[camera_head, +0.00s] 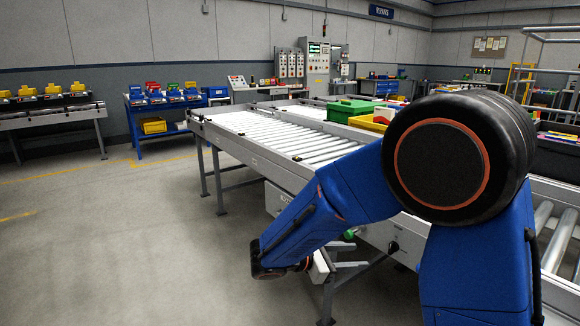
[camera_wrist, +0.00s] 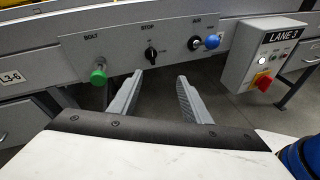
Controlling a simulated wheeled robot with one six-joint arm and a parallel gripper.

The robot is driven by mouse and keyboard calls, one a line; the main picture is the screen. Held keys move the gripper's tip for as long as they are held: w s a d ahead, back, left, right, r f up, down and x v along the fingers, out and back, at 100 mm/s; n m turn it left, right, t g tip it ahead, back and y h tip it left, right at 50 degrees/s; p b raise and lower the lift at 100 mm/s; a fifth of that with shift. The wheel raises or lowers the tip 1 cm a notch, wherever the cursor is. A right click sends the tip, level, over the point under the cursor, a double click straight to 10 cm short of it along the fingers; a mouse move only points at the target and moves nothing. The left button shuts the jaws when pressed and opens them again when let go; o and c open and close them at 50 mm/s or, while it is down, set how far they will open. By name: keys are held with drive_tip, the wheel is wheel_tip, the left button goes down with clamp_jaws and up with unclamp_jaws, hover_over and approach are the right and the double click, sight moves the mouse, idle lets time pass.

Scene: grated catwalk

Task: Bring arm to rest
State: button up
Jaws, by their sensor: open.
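My gripper (camera_wrist: 160,76) is open in the wrist view, with two grey fingers spread apart and nothing between them. They point toward a grey control panel (camera_wrist: 125,40) on the side of a conveyor. My blue arm (camera_head: 350,185) is bent in front of the conveyor in the head view, its large black joint at the right. The forearm reaches down and left.
The panel carries a green knob (camera_wrist: 98,76) marked BOLT, a black selector (camera_wrist: 151,53) and a blue ball handle (camera_wrist: 212,41). A LANE 3 box (camera_wrist: 264,62) with a red switch (camera_wrist: 262,80) sits right. The roller conveyor (camera_head: 262,128) lies behind my arm. Floor (camera_head: 120,230) at left is clear.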

drive_tip(key=s+d+r+m+g+y, duration=0.2)
drive_tip(key=s+d+m+g+y, duration=0.35)
drive_tip(key=s+d+m, duration=0.55)
drive_tip(key=s+r+m+t+y, duration=0.2)
drive_tip(key=s+m+t+y, duration=0.3)
drive_tip(key=s, duration=1.1)
drive_tip(key=m+y, duration=0.3)
drive_tip(key=shift+d+m, duration=0.3)
drive_tip(key=shift+m, duration=0.1)
